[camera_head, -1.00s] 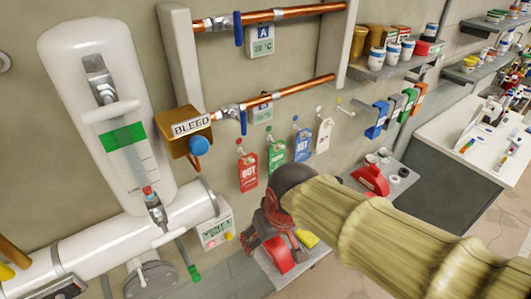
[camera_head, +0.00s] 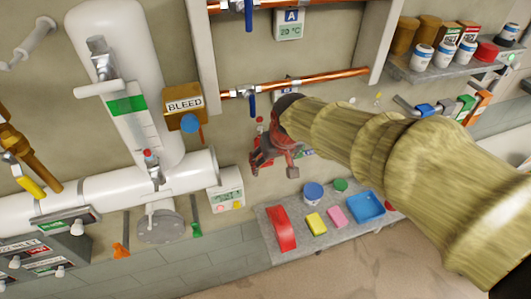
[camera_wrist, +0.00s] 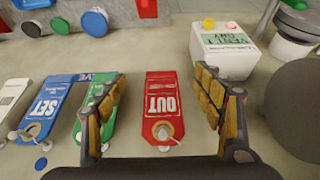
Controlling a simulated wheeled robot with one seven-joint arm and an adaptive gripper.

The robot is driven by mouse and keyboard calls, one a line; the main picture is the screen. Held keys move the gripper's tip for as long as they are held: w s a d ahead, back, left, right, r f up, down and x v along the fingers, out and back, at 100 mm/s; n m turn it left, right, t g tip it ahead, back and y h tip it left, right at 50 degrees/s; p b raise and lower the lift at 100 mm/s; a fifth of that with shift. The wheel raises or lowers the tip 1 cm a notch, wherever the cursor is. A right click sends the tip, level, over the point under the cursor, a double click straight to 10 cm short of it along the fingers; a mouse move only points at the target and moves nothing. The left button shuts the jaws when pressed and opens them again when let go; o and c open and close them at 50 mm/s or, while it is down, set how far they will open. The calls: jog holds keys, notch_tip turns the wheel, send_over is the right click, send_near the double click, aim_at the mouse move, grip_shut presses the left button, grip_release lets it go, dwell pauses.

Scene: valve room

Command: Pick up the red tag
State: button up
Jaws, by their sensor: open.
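The red tag (camera_wrist: 162,110), lettered OUT, hangs on a peg against the wall in the wrist view. My gripper (camera_wrist: 160,76) is open, with one finger on each side of the tag and a gap to each. The left finger overlaps the green tag (camera_wrist: 98,108). The blue SET tag (camera_wrist: 45,110) hangs further left. In the head view my gripper (camera_head: 270,160) is up at the wall below the copper pipe, and it and my arm hide most of the tags there.
A white box (camera_wrist: 225,50) is close to the right finger in the wrist view. In the head view a shelf (camera_head: 300,230) below my gripper holds a red object (camera_head: 280,228), a yellow block (camera_head: 316,223) and a blue tray (camera_head: 367,206). The BLEED box (camera_head: 184,108) is to the left.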

send_near(270, 162)
notch_tip(270, 162, down, 2)
jog(key=w+a, duration=0.1)
jog(key=a, duration=0.1)
jog(key=p+x, duration=0.1)
jog(key=x, duration=0.4)
jog(key=shift+w, duration=0.15)
jog(key=shift+c, duration=0.6)
jog(key=c, duration=0.7)
jog(key=shift+r, duration=0.1)
jog(key=shift+c, duration=0.7)
jog(key=shift+r, duration=0.1)
